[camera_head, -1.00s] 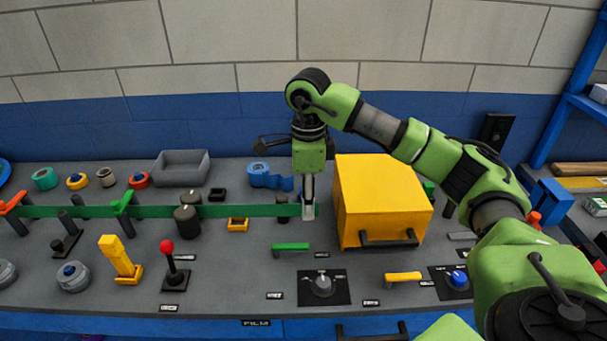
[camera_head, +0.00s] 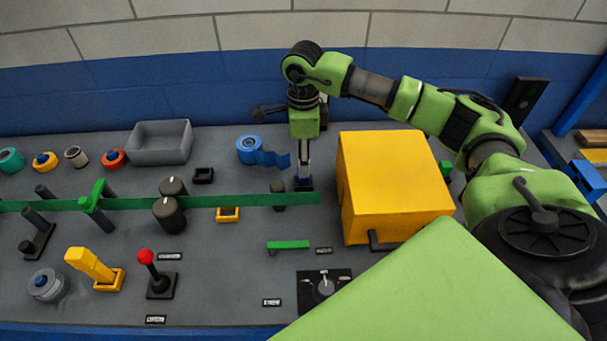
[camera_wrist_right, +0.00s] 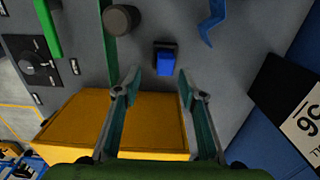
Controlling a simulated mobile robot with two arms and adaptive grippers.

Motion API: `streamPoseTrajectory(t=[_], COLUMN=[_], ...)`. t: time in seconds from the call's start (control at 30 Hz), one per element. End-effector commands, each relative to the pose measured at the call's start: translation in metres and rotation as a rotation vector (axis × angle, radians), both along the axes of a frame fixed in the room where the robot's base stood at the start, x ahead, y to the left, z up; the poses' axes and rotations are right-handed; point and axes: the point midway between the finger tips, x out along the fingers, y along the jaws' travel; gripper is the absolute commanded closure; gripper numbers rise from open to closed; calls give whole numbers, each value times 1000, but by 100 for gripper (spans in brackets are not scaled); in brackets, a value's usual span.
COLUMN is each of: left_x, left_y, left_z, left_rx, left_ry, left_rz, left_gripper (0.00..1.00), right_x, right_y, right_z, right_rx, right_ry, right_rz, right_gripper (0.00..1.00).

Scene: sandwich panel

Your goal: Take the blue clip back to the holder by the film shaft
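The blue clip (camera_wrist_right: 166,66) shows as a small blue block at a dark square holder (camera_wrist_right: 167,45) in the right wrist view. It appears seated there, though its depth is hard to judge. No contact is visible. A dark cylinder (camera_head: 278,194), perhaps the film shaft, stands left of the clip beside the green strip (camera_head: 240,199). My left gripper is not in view.
A big yellow box (camera_head: 395,180) stands close right of the gripper. A blue tape roll (camera_head: 250,150) with a loose tail lies behind and left. A grey tray (camera_head: 160,142), dark rollers (camera_head: 170,214) and a red-knobbed lever (camera_head: 158,283) are further left.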

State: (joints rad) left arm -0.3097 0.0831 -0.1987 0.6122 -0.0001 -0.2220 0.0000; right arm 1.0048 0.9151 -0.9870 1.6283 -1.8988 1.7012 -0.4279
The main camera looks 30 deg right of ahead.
Motion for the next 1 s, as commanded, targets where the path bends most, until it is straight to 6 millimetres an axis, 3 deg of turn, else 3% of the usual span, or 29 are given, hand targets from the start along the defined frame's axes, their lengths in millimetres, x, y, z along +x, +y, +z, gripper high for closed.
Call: streamPoseTrajectory(t=[0.3, 0.5, 0.8, 0.97, 1.0], left_x=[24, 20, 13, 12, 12], left_y=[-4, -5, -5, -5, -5], left_z=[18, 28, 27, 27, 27], left_rx=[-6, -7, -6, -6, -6], left_ry=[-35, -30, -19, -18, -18], left_rz=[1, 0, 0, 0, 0], left_gripper=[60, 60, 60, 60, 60], right_x=[4, 7, 8, 8, 8], right_y=[0, -1, -1, -1, -1], right_z=[-26, -56, -63, -62, -62], right_rx=[1, 1, -1, 0, 0], right_ry=[3, 3, -1, -1, -1], right_rz=[0, 1, 1, 1, 1], right_gripper=[62, 62, 62, 100, 100])
